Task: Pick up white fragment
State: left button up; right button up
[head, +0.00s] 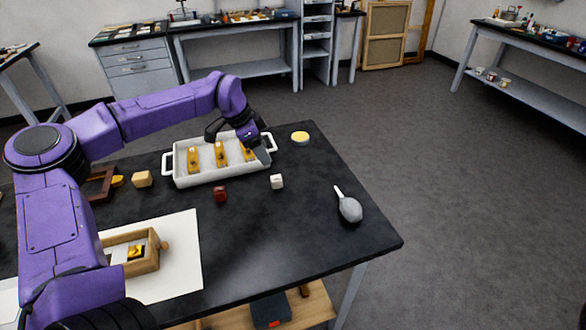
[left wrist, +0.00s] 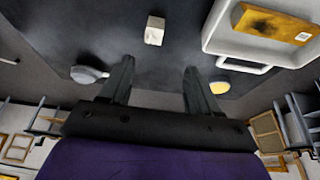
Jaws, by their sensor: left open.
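The white fragment (head: 277,181) is a small pale block standing on the black table, just in front of the white tray's right end. It also shows in the left wrist view (left wrist: 155,30), above and beyond the fingertips and clear of them. My left gripper (head: 262,153) is over the tray's right end, behind the fragment and slightly left of it in the head view. Its two fingers (left wrist: 159,64) are apart in the left wrist view, with nothing between them. My right gripper is in neither view.
The white tray (head: 178,172) holds several gilt pieces. A dark red block (head: 220,195), a grey bulb blower (head: 350,208) and a yellow round dish (head: 300,137) are nearby. A wooden frame (head: 148,264) lies on white paper at the front left.

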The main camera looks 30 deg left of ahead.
aim_at(277, 174)
pick_arm(q)
jog(key=f+p, duration=0.1)
jog(key=d+f+p, duration=0.1)
jog(key=f, duration=0.1)
jog(key=s+d+f+p, duration=0.1)
jog(key=f, duration=0.1)
jog(key=shift+s+d+f, duration=0.1)
jog(key=w+f, duration=0.2)
jog(key=f, duration=0.1)
jog(key=shift+w+d+f, duration=0.3)
jog(key=shift+w, duration=0.1)
jog(key=shift+w+f, duration=0.2)
jog(key=shift+s+r, duration=0.35)
jog(key=shift+s, duration=0.15)
jog(key=shift+c, duration=0.6)
jog(key=shift+s+r, duration=0.1)
jog(key=shift+s, duration=0.05)
jog(key=c, duration=1)
jog(key=shift+f, duration=0.2)
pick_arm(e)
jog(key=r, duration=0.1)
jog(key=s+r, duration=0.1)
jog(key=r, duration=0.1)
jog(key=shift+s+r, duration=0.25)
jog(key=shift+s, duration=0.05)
